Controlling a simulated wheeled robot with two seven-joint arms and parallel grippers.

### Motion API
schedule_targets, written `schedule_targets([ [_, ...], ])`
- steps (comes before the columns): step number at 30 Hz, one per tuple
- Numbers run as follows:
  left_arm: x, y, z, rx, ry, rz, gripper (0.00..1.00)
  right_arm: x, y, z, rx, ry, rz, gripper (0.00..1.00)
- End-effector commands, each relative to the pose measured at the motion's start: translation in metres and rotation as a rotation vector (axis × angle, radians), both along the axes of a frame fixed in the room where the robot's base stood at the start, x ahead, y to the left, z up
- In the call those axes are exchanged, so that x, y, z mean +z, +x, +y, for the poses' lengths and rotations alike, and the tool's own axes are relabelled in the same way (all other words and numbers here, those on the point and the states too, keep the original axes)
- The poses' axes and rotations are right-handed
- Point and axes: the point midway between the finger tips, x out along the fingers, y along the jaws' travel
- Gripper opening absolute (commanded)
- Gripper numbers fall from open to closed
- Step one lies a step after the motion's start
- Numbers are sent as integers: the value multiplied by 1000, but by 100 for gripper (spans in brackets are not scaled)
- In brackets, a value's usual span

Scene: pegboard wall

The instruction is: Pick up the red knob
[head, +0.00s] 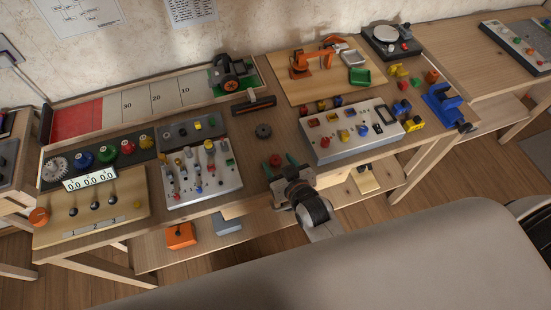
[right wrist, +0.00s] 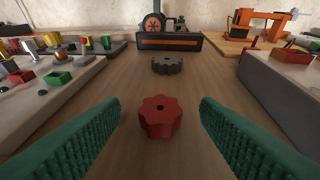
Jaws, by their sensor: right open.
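The red knob (right wrist: 160,117) is a small lobed disc with a dark hole in its top. It lies flat on the wooden tabletop and also shows in the head view (head: 275,160), at the table's front part. My right gripper (head: 282,167) is open, with its green fingers on either side of the knob. In the right wrist view the fingers (right wrist: 160,125) stand apart to the left and right of the knob, with bare wood between them and it. My left gripper is not in view.
A dark toothed wheel (right wrist: 167,65) lies behind the knob. A switch panel (head: 200,172) stands to the left and a shape-sorter box (head: 350,150) to the right. The strip of tabletop between them is mostly clear.

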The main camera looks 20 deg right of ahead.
Motion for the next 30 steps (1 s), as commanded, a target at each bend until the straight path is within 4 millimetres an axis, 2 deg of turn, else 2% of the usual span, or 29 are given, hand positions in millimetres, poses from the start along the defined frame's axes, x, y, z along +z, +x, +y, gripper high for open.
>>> schedule_targets([
  [3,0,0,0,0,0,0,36,-5,10,1,0,1,1,57],
  [11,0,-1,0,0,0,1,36,-6,12,1,-1,1,0,57],
  [18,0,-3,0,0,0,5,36,-6,12,1,0,1,1,17],
  [20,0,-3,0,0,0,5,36,-6,12,1,0,1,1,9],
  [30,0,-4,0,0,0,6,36,-4,12,1,0,0,1,9],
])
